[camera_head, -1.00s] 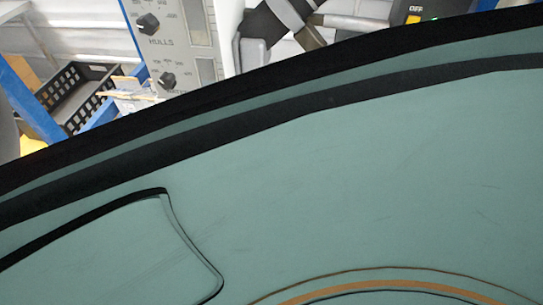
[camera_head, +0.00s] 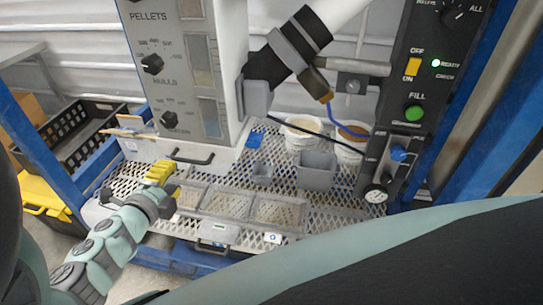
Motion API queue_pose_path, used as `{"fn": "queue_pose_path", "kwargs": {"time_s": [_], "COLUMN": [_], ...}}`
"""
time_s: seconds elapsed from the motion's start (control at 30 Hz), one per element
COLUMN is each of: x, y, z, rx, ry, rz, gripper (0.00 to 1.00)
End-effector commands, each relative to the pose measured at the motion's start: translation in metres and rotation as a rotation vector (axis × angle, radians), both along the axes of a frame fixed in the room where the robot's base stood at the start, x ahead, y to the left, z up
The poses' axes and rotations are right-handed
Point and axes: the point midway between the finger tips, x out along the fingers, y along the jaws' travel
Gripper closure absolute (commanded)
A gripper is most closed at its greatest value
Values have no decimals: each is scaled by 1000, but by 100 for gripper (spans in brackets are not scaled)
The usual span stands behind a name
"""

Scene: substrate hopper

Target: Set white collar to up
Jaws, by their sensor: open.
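I cannot tell for certain which part is the white collar. A thick white pipe (camera_head: 335,12) slants down from the top centre. It has a grey band (camera_head: 293,43) and a black section running to a grey end piece (camera_head: 257,97) on the hopper's side. My gripper (camera_head: 161,171), with yellow fingers, is open at the lower left, in front of the hopper drawer, well away from the pipe and panel.
The grey hopper panel (camera_head: 166,60) carries dials and two windows. A mesh bench (camera_head: 340,200) holds clear trays (camera_head: 228,203), a grey bin (camera_head: 316,170) and white buckets (camera_head: 304,130). The black control panel (camera_head: 430,85) shows a green light. Blue frame posts stand at both sides.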

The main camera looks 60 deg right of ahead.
Motion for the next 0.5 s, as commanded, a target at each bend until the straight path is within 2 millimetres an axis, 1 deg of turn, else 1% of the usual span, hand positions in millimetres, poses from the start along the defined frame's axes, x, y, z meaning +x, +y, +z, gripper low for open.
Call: {"fn": "queue_pose_path", "kwargs": {"time_s": [0.03,0.2,0.4,0.5], "x": [1,11,21,26], "y": [-9,-33,-56,-65], "z": [-1,-6,-12,-13], "rx": [1,1,0,-2], "ry": [0,1,2,-2], "rz": [-6,-4,-4,-1], "gripper": [59,59,59,59]}}
